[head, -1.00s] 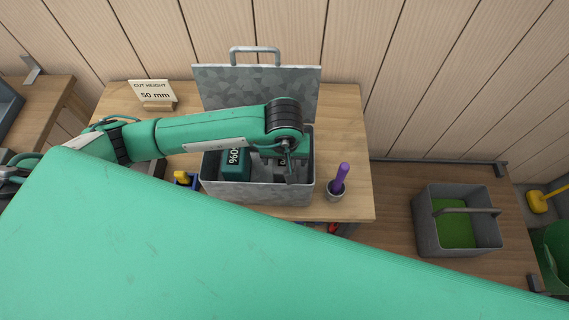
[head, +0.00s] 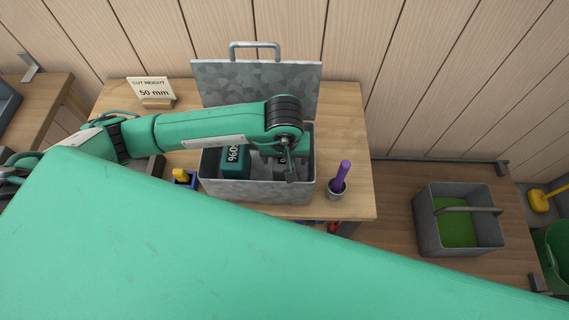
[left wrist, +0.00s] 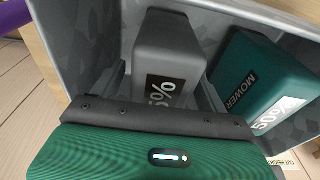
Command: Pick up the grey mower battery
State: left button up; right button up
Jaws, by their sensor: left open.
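The grey mower battery (left wrist: 165,62) stands in an open metal box (head: 255,190), with a white percent label partly cut off by my gripper in the left wrist view. In the head view my arm hides most of it. A teal mower battery (left wrist: 258,85) stands beside it in the box, and shows at the box's left in the head view (head: 235,163). My left gripper (head: 289,172) is open and reaches down into the right part of the box. In the left wrist view its fingers appear on either side of the grey battery; contact cannot be told.
The box's lid (head: 255,88) stands open at the back. A cup with a purple-handled tool (head: 341,178) is close to the box's right. A yellow-and-blue item (head: 182,177) is at its left, and a cut-height sign (head: 152,91) behind. A grey caddy (head: 428,235) stands lower right.

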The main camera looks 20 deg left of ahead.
dwell(0.3)
pick_arm(q)
jog(key=c, duration=1.6)
grip_shut()
jog(key=shift+r, duration=0.1)
